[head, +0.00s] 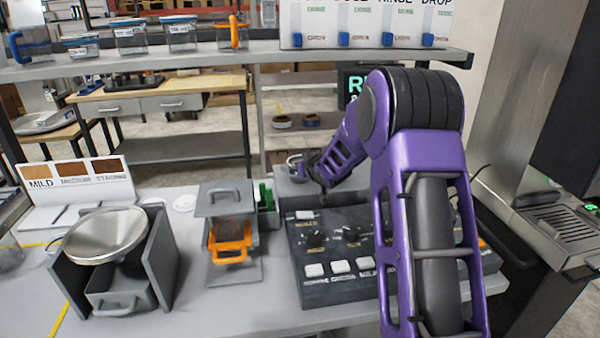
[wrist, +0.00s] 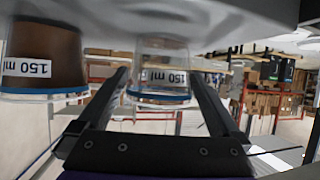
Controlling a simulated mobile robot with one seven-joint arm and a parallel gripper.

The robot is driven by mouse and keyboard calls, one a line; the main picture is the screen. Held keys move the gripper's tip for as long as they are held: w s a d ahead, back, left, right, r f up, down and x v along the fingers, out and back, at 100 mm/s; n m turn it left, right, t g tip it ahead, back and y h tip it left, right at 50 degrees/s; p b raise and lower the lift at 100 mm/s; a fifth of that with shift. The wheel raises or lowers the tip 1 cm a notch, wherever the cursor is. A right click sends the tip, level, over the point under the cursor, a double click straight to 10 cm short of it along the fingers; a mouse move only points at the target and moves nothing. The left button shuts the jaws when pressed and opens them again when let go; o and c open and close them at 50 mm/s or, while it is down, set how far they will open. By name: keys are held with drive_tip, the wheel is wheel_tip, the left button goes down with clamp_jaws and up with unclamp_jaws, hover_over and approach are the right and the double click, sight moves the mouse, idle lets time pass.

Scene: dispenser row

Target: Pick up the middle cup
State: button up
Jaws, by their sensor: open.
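In the wrist view, which is upside down, my gripper (wrist: 160,74) is open. A clear cup (wrist: 162,62) with a blue rim and a "150 ml" label shows in line with the gap between its fingers. I cannot tell whether the cup is between the fingers or just beyond them. A second cup (wrist: 42,55), with the same label and brown contents, stands to the left, outside the fingers. Both cups stand on a pale grey surface (wrist: 240,22). In the head view the purple arm reaches behind the control panel, and the fingers and these cups cannot be made out.
A dark control panel (head: 330,284) with buttons and knobs stands below my arm. A metal bowl in a grey frame (head: 104,234) and an orange-handled press (head: 229,244) stand to its left. A shelf (head: 190,54) with labelled containers crosses above. A steel machine (head: 530,170) is at right.

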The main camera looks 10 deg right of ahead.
drive_tip(key=c, duration=1.1)
drive_tip(key=shift+o, duration=0.2)
drive_tip(key=shift+r, duration=0.15)
